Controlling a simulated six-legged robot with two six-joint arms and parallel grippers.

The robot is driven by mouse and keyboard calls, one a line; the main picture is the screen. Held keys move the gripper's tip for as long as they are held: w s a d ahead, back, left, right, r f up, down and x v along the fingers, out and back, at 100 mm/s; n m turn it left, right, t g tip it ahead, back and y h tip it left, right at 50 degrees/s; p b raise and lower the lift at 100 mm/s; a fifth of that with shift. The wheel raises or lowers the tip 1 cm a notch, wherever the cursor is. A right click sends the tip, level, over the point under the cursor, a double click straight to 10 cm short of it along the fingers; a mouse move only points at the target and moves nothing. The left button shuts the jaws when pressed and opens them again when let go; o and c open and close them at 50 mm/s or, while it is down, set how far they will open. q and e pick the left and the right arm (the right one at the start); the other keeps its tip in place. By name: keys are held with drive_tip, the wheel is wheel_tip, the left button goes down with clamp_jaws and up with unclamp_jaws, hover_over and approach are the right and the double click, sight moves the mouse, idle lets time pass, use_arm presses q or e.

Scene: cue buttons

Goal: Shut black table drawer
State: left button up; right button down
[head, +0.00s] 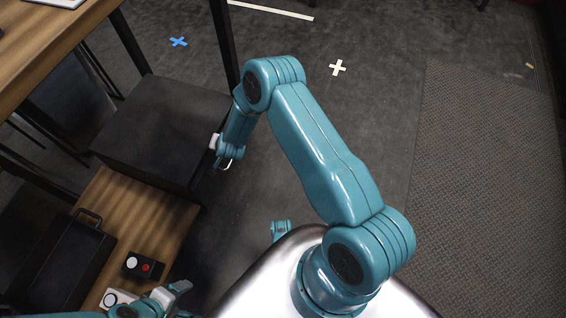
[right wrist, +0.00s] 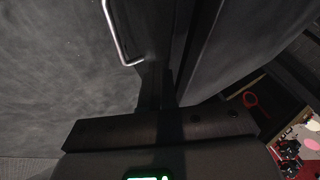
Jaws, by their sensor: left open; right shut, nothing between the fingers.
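The black drawer (head: 165,125) is a large dark box beside the wooden surface, left of centre in the head view. Its top looks plain, and I cannot tell how far out it stands. A silver bar handle (right wrist: 125,45) shows on a dark face in the right wrist view. My right gripper (head: 217,150) is shut and empty, close to the drawer's right side; contact is unclear. In the right wrist view its dark body fills the bottom, with the handle to its upper left. My left gripper (head: 183,300) is open and empty at the bottom left, partly cut off.
A black button box (head: 131,265) with red and white buttons and a white button box (head: 109,299) sit on the wooden surface (head: 150,215). A black case (head: 62,265) stands left of them. A wooden tabletop (head: 45,45) overhangs at upper left. The floor on the right is clear.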

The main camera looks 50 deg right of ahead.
use_arm(q)
drive_tip(key=shift+f, duration=0.1)
use_arm(e)
drive_tip(key=shift+w+a+r, duration=0.1)
drive_tip(key=shift+w+r, duration=0.05)
drive_tip(key=shift+w, duration=0.15)
